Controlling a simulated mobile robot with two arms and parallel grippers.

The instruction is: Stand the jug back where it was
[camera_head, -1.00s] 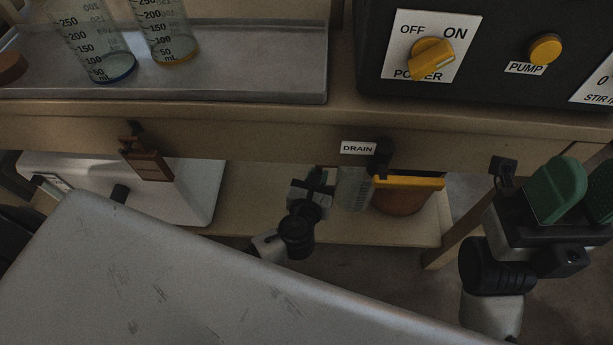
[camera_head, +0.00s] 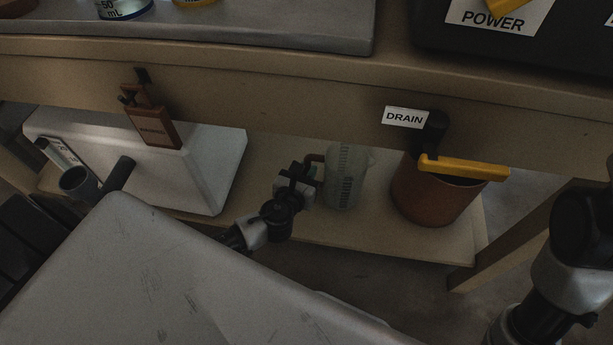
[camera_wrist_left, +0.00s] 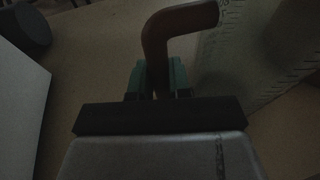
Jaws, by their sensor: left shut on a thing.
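The jug (camera_head: 346,180) is translucent with measuring marks and a brown handle. It is upright at the lower shelf (camera_head: 260,190), under the bench; I cannot tell whether its base touches the board. My left gripper (camera_head: 308,178) is shut on the handle, on the jug's left side. In the left wrist view the handle (camera_wrist_left: 156,45) rises between the green fingers (camera_wrist_left: 157,80) and bends right to the jug (camera_wrist_left: 240,50). My right arm shows at the right edge of the head view, but its gripper is out of the picture.
A copper-brown pot (camera_head: 432,192) stands right of the jug, below the yellow-handled drain tap (camera_head: 460,167). A white box (camera_head: 150,165) stands on the left. A bench leg (camera_head: 520,240) is at right.

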